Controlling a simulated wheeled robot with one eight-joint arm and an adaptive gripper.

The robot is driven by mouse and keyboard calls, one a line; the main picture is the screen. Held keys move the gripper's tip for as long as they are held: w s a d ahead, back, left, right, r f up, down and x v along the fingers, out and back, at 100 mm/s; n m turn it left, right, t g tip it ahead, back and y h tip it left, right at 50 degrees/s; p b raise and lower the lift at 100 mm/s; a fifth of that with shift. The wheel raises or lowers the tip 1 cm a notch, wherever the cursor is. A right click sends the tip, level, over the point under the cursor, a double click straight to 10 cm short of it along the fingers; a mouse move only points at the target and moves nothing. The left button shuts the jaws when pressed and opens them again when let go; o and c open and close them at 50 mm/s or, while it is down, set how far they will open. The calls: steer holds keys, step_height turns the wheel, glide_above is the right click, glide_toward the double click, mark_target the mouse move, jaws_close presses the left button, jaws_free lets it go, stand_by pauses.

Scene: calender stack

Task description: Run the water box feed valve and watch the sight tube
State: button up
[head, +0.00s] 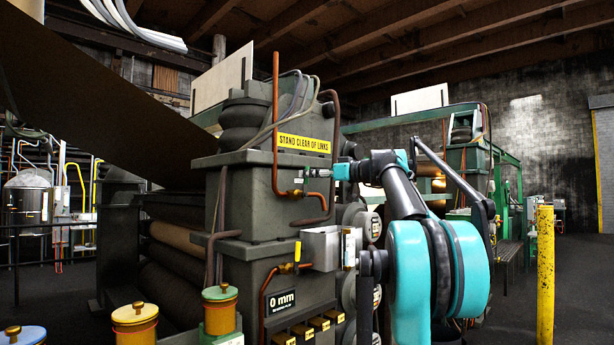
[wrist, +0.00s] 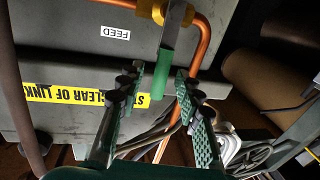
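The feed valve is a brass fitting (head: 297,193) on the copper pipe of the grey machine frame. In the wrist view its brass body (wrist: 174,12) sits beside a "FEED" label, and its lever (wrist: 166,62) has a green sleeve. My gripper (wrist: 160,73) is open, with one finger on each side of the lever and small gaps visible. In the head view my gripper (head: 320,172) is at the frame near the valve and hides the lever. The water box (head: 320,247) is a pale metal box below. The sight tube (head: 349,249) stands upright at its right side; its level is unreadable.
A second valve (head: 290,267) with a yellow handle sits lower on the frame. A "0 mm" display (head: 281,301) is below it. A yellow sign (head: 304,143) reads "STAND CLEAR OF LINKS". A yellow post (head: 545,275) stands at right, with open floor around it.

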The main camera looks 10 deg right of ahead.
steer(key=shift+x, duration=0.8)
steer(key=shift+c, duration=0.2)
jaws_close()
